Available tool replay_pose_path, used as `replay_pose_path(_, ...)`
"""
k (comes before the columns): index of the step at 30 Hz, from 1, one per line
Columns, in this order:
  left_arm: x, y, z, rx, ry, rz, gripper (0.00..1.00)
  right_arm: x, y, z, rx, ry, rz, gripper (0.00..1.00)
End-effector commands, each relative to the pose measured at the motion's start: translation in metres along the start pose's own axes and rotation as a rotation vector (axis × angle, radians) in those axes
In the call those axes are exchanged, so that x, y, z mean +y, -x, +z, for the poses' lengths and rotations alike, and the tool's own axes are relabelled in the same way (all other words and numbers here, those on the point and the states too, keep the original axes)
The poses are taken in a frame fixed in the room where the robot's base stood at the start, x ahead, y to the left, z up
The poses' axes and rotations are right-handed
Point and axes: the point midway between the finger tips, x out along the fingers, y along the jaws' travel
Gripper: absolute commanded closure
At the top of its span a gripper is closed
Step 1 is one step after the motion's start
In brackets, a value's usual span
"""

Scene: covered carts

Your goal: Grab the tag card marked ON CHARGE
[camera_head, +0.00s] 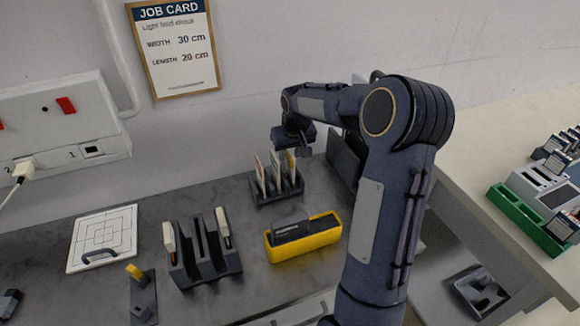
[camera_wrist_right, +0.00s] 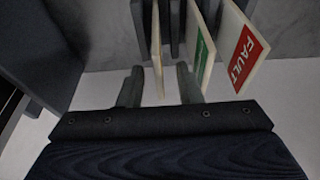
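A dark rack (camera_head: 279,199) on the counter holds three upright tag cards: a red-marked one (camera_head: 261,172), a green-marked one (camera_head: 274,169) and a yellow-marked one (camera_head: 291,165). In the right wrist view the red card reads FAULT (camera_wrist_right: 243,57). The green card (camera_wrist_right: 203,52) is beside it, its lettering too oblique to read. The yellow-edged card (camera_wrist_right: 156,48) is edge-on and its words are hidden; I cannot read ON CHARGE on any card. My right gripper (camera_wrist_right: 158,86) is open, its fingers apart on either side of the yellow-edged card. My left gripper is not in view.
A yellow bin (camera_head: 305,245) with a dark item stands in front of the rack. A dark slotted holder (camera_head: 205,262) and a white board (camera_head: 104,238) are to the left. A dark upright panel (camera_head: 345,160) stands close right of the rack, and the wall is behind.

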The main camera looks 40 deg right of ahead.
Motion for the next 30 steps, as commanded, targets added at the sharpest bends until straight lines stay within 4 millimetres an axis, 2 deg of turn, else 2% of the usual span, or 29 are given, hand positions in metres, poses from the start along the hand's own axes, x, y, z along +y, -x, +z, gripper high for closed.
replay_pose_path(3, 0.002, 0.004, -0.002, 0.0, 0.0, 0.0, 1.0, 0.0, -0.017, 0.001, -0.004, -0.002, 0.0, 0.68)
replay_pose_path(6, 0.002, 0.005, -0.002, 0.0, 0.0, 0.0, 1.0, 0.0, -0.024, 0.001, -0.002, -0.001, -0.001, 0.68)
replay_pose_path(13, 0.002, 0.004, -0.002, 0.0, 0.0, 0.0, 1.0, 0.0, -0.026, 0.0, 0.0, -0.001, -0.001, 0.68)
replay_pose_path(21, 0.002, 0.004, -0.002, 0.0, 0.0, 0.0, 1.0, 0.0, -0.026, 0.0, 0.0, 0.0, -0.001, 1.0)
replay_pose_path(30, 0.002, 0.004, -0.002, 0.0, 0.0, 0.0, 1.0, 0.0, -0.025, 0.0, 0.001, 0.0, -0.001, 1.0)
